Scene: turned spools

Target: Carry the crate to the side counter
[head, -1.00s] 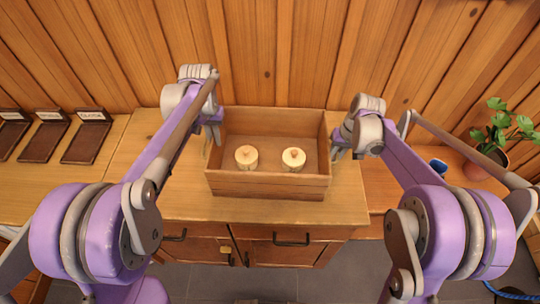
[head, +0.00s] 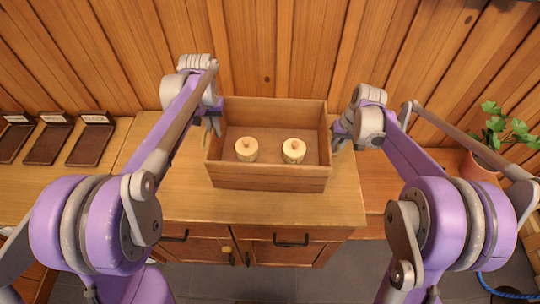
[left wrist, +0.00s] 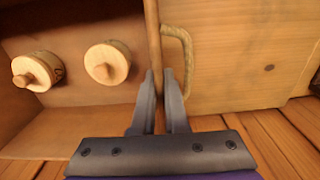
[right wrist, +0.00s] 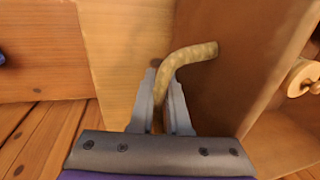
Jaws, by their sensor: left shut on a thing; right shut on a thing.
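The wooden crate (head: 268,180) is an open box with one round pale spool (head: 246,150) and a second spool (head: 293,150) standing inside, side by side. My left gripper (head: 214,126) is at its left end; in the left wrist view its fingers (left wrist: 160,98) are shut over the crate's end wall, beside a rope handle (left wrist: 180,55). My right gripper (head: 338,140) is at the right end; in the right wrist view its fingers (right wrist: 160,100) are shut at the end wall and rope handle (right wrist: 190,55). The crate looks level, over the counter (head: 290,208); any gap beneath is hard to tell.
Dark labelled trays (head: 48,143) lie on the left counter top (head: 50,182). A lower surface (head: 385,195) lies to the right, with a potted plant (head: 482,165) at far right. A plank wall (head: 280,50) stands close behind. Cabinet doors with handles (head: 292,240) are below.

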